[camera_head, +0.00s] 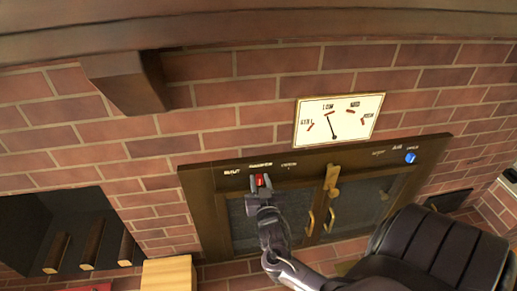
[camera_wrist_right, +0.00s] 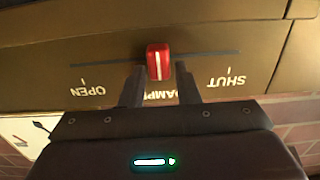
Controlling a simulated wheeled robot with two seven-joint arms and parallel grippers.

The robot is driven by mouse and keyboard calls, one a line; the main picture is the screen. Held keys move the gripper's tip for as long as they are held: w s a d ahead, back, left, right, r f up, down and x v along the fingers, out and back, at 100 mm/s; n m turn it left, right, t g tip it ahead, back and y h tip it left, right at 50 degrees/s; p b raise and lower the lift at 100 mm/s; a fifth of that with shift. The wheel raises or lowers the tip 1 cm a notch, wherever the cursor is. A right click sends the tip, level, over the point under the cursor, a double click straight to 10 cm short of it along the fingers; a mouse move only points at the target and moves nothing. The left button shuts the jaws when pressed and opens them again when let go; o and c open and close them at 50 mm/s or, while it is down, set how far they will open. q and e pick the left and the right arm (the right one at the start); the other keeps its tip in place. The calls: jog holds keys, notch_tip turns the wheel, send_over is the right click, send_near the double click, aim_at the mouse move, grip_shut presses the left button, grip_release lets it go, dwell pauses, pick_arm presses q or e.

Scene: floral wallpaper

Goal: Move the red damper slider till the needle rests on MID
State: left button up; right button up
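The red damper slider (camera_wrist_right: 158,62) sits near the middle of its dark slot, between the OPEN and SHUT marks, in the right wrist view. It also shows as a small red spot in the head view (camera_head: 262,180). My right gripper (camera_wrist_right: 160,80) is open, with one fingertip on each side of the slider's lower part. A firm grip on it does not show. In the head view my right gripper (camera_head: 260,191) is just below the slider. The white gauge (camera_head: 350,127) has its needle (camera_head: 332,129) pointing up-left, close to the LOW mark. My left gripper is not in view.
The slider is on the top rail of a dark bronze frame (camera_head: 215,196) with glass doors and brass handles (camera_head: 310,223). A blue knob (camera_head: 410,157) is on the rail's right end. Brick wall surrounds the frame.

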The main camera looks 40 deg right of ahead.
jog(key=shift+o, duration=1.1)
jog(key=b+v, duration=0.2)
jog(key=v, duration=0.5)
jog(key=shift+s+a, duration=0.2)
jog(key=shift+s, duration=0.15)
